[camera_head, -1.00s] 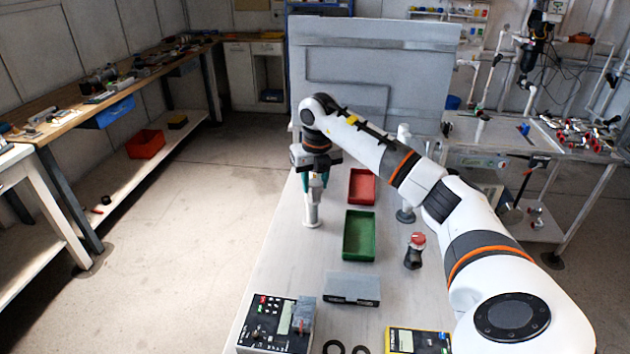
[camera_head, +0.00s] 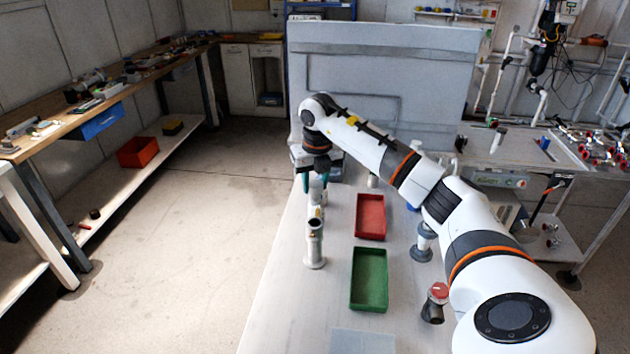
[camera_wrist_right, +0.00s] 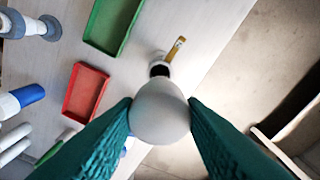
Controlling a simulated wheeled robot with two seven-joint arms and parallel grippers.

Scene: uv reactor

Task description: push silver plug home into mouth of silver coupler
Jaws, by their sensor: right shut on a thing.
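The silver plug shows in the right wrist view as a pale grey rounded body (camera_wrist_right: 160,112) between the teal fingers of my right gripper (camera_wrist_right: 158,115). In the head view the plug (camera_head: 316,190) hangs below the gripper. The silver coupler (camera_head: 315,246) stands upright on the table, lower in the head view than the plug. In the wrist view the coupler's dark mouth (camera_wrist_right: 159,70) shows just beyond the plug, with a yellow-tipped part beside it. The plug hides part of the coupler there. I cannot tell the exact gap between them. My left gripper is not in view.
A red tray (camera_head: 370,217) and a green tray (camera_head: 369,280) lie right of the coupler. A grey flanged fitting (camera_head: 422,243) and a red-topped dark fitting (camera_head: 435,303) stand further right. A grey panel (camera_head: 385,75) rises behind the table. The table's left edge is near the coupler.

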